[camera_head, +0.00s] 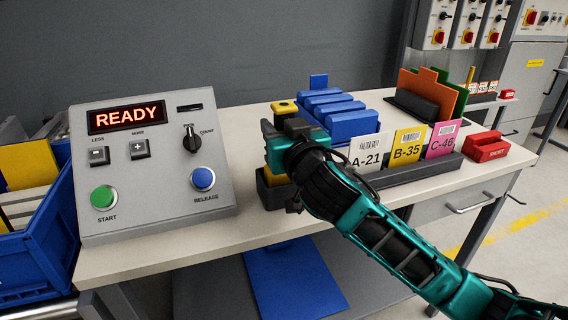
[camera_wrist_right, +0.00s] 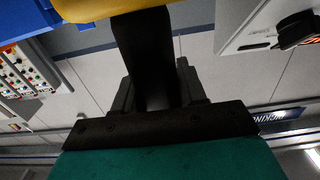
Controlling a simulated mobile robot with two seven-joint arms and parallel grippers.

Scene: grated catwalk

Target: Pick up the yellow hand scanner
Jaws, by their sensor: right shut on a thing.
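The yellow hand scanner (camera_head: 284,107) stands at the middle of the table, its yellow head with a dark spot showing just above my right gripper (camera_head: 279,134). My right gripper is shut on it, and the gripper and wrist hide most of its body. In the right wrist view, a dark upright part (camera_wrist_right: 148,55) of the scanner lies between the fingers, with a yellow edge (camera_wrist_right: 195,13) at the top. A dark holder (camera_head: 270,196) with some yellow in it shows below the gripper; I cannot tell whether the scanner touches it. My left gripper is not in view.
A grey control box (camera_head: 150,215) reading READY stands to the left. Blue blocks (camera_head: 350,124) sit behind my gripper. A blue crate (camera_head: 35,262) is at far left.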

